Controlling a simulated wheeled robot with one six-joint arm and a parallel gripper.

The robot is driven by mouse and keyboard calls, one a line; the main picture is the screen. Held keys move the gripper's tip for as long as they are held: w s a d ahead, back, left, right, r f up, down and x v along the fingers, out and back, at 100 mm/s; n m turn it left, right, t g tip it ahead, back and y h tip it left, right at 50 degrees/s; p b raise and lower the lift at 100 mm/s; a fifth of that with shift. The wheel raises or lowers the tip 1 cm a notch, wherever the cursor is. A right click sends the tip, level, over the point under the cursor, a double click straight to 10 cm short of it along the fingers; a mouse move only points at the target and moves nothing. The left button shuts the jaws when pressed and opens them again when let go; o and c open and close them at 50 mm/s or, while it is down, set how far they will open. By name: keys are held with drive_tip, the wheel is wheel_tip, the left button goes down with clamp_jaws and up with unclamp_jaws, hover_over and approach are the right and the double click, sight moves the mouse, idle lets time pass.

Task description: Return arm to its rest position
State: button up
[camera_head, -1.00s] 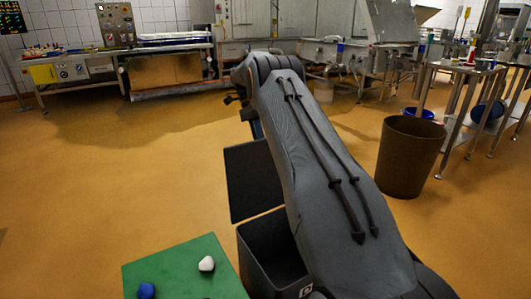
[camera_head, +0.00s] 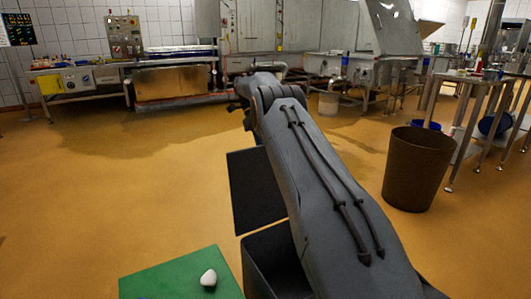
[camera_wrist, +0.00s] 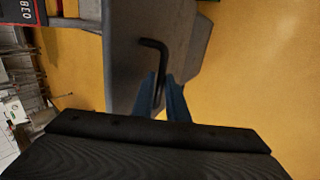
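My arm (camera_head: 320,185) reaches up from the lower right in the head view, bent at its far end. My gripper is largely hidden behind the arm there. In the wrist view my gripper (camera_wrist: 161,76) shows two blue fingers with a narrow gap between them. A thin black hooked shape (camera_wrist: 152,44) shows at the gap, in front of a grey surface; I cannot tell whether it touches the fingers. No held object can be made out.
A green board (camera_head: 178,277) with a white lump (camera_head: 209,278) lies at the bottom. A dark open box (camera_head: 268,262) stands beside it, partly behind my arm. A brown bin (camera_head: 417,170) stands right, near metal tables (camera_head: 490,85). Floor at left is clear.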

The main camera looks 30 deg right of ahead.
drive_tip(key=shift+o, duration=1.4)
drive_tip(key=shift+f, duration=0.1)
drive_tip(key=shift+d, duration=0.1)
wheel_tip(320, 180, up, 8)
drive_tip(key=d+t+h+p, duration=0.1)
drive_tip(key=t+p, duration=0.1)
drive_tip(key=p, duration=0.3)
drive_tip(key=s+a+r+n+t+p, duration=0.2)
drive_tip(key=s+a+r+n+p, duration=0.5)
drive_tip(key=s+a+r+p, duration=0.3)
drive_tip(key=s+a+r+n+t+p, duration=0.1)
drive_tip(key=s+a+r+n+p, duration=0.1)
drive_tip(key=s, duration=0.9)
drive_tip(key=s+a+r+n+t+p, duration=0.1)
drive_tip(key=s+a+r+n+p, duration=0.2)
drive_tip(key=s+p, duration=0.6)
drive_tip(key=s+a+r+n+y+p, duration=0.1)
drive_tip(key=s+a+r+n+p, duration=0.2)
drive_tip(key=s, duration=1.1)
drive_tip(key=a+n+p, duration=0.2)
drive_tip(key=a, duration=0.2)
drive_tip(key=shift+s+r+n+t+p, duration=0.15)
drive_tip(key=shift+r+n+t+p, duration=0.15)
drive_tip(key=shift+t, duration=0.1)
